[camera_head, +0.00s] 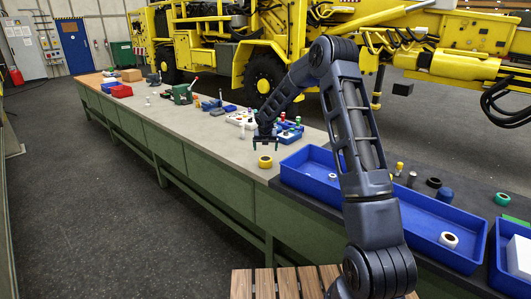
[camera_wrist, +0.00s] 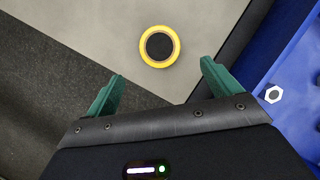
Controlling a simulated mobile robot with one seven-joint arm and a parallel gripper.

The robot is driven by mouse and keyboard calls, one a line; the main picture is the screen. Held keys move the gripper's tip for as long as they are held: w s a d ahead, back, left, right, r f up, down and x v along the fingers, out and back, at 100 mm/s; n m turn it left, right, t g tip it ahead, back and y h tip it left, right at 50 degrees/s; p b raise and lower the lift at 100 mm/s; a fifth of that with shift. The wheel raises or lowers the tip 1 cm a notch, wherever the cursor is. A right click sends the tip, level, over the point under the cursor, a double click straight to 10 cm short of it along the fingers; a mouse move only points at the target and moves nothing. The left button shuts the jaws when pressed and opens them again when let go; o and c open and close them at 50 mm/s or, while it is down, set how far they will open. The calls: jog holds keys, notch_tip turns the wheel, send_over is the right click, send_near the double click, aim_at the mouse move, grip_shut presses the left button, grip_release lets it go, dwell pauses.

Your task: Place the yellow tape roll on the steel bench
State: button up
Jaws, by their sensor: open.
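The yellow tape roll (camera_head: 265,162) lies flat on the grey top of the long bench (camera_head: 215,137), close to its front edge and left of a blue tray. In the wrist view the roll (camera_wrist: 159,46) is a yellow ring with a dark centre, lying just beyond the fingertips. My gripper (camera_head: 265,147) is above the roll in the head view, pointing down. In the wrist view my gripper's green fingers (camera_wrist: 163,70) are spread wide apart with nothing between them. The roll appears apart from both fingers.
Small bottles and blue bins (camera_head: 288,132) stand behind the gripper. A wooden slatted surface (camera_head: 262,284) is in front of the bench. Bare bench top lies left of the roll.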

jog(key=s+d+r+m+h, duration=0.1)
jog(key=s+d+r+m, duration=0.7)
jog(key=s+r, duration=0.4)
jog(key=s+d+r+m, duration=0.7)
jog(key=s+r+m, duration=0.2)
jog(key=s+r, duration=0.3)
jog(key=s+d+r+m, duration=0.1)
jog(key=s+d+m, duration=0.2)
jog(key=s+m, duration=0.6)
jog(key=s+d+r+m+y, duration=0.1)
jog(key=s+d+m, duration=0.3)
jog(key=s, duration=1.8)
jog(key=m, duration=0.5)
jog(key=shift+s, duration=0.35)
